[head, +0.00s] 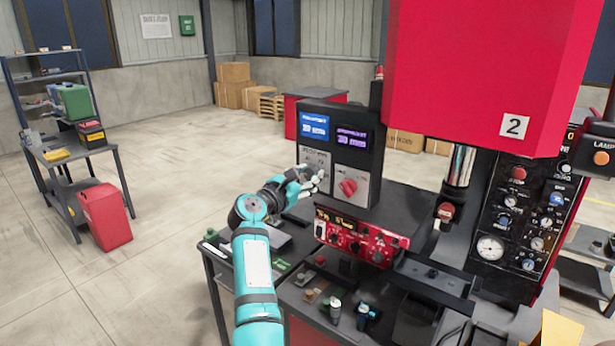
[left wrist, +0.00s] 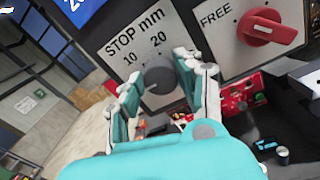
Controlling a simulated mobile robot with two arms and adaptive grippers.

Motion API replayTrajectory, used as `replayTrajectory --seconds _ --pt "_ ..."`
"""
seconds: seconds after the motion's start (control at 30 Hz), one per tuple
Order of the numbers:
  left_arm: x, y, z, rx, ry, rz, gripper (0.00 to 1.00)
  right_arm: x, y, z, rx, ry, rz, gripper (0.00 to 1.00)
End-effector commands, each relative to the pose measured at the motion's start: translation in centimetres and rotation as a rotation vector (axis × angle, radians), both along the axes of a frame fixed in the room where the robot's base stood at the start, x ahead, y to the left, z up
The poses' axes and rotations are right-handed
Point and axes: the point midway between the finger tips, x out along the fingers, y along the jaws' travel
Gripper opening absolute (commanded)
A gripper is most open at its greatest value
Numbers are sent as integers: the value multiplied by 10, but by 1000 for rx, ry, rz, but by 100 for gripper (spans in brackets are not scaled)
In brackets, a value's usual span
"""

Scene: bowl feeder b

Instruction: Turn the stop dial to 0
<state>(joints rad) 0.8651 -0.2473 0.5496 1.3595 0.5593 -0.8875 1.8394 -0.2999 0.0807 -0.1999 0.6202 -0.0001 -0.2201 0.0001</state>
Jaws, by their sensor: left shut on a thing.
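The stop dial (left wrist: 159,80) is a dark grey round knob on a pale plate marked "STOP mm" (left wrist: 135,38), with 10 and 20 readable in the left wrist view. The 0 mark and the dial's pointer do not show clearly. My left gripper (head: 318,181) is at the plate, its fingers on both sides of the knob and shut on it. In the head view the gripper hides most of the dial. A blue display (head: 314,126) and a purple display (head: 352,138) sit above; their small text is hard to read. My right gripper is not in view.
A red knob (head: 348,187) on a plate marked "FREE" is just right of the dial. Below is a red control panel (head: 361,240) with several knobs. A large red press head (head: 480,75) stands at the right. Open floor lies to the left.

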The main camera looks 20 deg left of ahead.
Motion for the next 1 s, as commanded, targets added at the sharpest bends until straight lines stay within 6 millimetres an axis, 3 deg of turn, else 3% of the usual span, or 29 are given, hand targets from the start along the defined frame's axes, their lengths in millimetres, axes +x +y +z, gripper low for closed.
replayTrajectory --seconds 0.67,0.7,0.83,1.0 --pt "0 -1 -4 -55 27 -2 4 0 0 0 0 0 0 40" --pt "0 -1 -4 -54 28 -2 41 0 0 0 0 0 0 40" --pt "0 0 -3 -54 25 -2 58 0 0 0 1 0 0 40" --pt "0 0 -2 -54 23 -1 59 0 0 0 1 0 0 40"
